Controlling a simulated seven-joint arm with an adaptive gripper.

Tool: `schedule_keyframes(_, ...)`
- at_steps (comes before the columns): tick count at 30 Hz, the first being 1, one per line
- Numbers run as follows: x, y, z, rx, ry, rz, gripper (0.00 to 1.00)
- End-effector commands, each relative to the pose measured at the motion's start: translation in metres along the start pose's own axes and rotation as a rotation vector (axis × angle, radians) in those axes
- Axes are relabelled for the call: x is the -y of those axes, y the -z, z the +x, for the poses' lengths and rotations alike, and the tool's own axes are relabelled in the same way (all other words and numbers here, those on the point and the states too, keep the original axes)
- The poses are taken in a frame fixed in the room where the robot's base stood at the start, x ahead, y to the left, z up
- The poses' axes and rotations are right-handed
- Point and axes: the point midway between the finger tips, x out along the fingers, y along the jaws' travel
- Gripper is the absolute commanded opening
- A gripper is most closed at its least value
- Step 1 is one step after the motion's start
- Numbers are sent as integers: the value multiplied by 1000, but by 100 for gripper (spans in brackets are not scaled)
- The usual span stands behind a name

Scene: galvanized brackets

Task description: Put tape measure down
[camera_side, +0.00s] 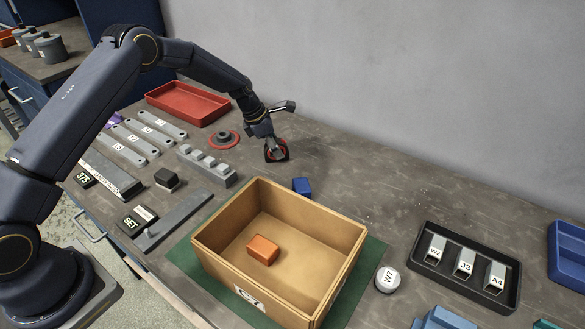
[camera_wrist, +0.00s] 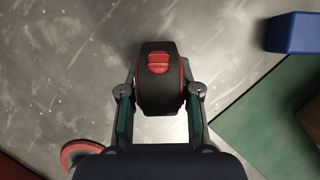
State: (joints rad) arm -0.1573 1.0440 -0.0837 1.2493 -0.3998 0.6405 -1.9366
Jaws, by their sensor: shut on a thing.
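The tape measure (camera_wrist: 159,85) is black with a red button and red side edges. In the wrist view it sits between the two fingers of my gripper (camera_wrist: 160,95), which is shut on it. In the side view the tape measure (camera_side: 276,154) is at the end of my gripper (camera_side: 274,147), over the bench behind the cardboard box. I cannot tell whether its underside touches the bench. The fingers hide parts of its sides.
A blue block (camera_side: 302,186) stands near the cardboard box (camera_side: 345,262), which holds an orange block (camera_side: 263,249). A red disc with a grey knob (camera_side: 225,139) and a red tray (camera_side: 188,101) lie to the left. The bench to the right of my gripper (camera_side: 380,185) is clear.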

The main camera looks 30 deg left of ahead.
Motion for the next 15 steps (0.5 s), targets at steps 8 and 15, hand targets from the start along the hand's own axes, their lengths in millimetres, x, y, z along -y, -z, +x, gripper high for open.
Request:
schedule_keyframes(8, 0, 1, 2, 0, 0, -1, 36)
schedule_keyframes(15, 0, 1, 2, 0, 0, -1, 58)
